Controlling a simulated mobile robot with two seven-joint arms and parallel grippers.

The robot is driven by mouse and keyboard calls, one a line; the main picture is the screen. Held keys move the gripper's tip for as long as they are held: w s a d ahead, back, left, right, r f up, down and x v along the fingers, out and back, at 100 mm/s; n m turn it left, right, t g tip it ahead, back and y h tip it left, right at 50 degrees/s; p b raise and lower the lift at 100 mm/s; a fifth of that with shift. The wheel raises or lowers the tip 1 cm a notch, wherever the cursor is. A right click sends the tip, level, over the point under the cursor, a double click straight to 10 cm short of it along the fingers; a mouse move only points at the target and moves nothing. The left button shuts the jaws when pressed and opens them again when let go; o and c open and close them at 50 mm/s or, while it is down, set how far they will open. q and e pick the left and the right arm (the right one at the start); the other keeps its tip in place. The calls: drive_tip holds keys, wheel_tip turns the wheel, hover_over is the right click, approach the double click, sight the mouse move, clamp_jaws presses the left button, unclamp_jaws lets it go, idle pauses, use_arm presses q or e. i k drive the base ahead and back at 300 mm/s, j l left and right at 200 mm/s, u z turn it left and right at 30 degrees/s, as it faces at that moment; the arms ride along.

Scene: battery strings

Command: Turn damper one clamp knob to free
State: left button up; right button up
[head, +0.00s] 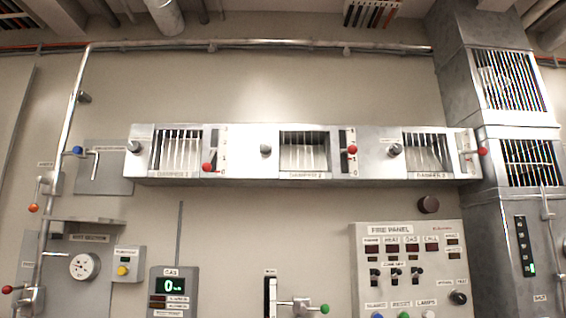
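A long metal duct (240,170) with three slatted damper windows runs across the wall in the head view. The leftmost window (176,150) carries a small label beneath it that appears to read damper 1. A grey knob (134,147) sticks out at the duct's left end, left of that window. Whether this knob is clamped or free cannot be told. A lever with a red ball (207,167) sits right of the window, its ball low beside a numbered scale. Neither of my grippers is in view.
Similar grey knobs stand left of the middle (265,149) and right (395,149) dampers. Their red balls sit higher. A pipe with a blue knob (77,150) is left of the duct. The fire panel (408,230) and gas meter (174,287) are below.

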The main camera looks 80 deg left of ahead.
sight(133, 147)
drive_tip(key=u, duration=2.3)
drive_tip(key=i+j, duration=0.1)
drive_tip(key=j, duration=0.4)
drive_tip(key=j+u, duration=0.1)
drive_tip(key=j, duration=0.4)
drive_tip(key=i+j, duration=0.15)
drive_tip(key=j, duration=0.35)
drive_tip(key=i+j+u, duration=0.1)
drive_tip(key=j, duration=0.4)
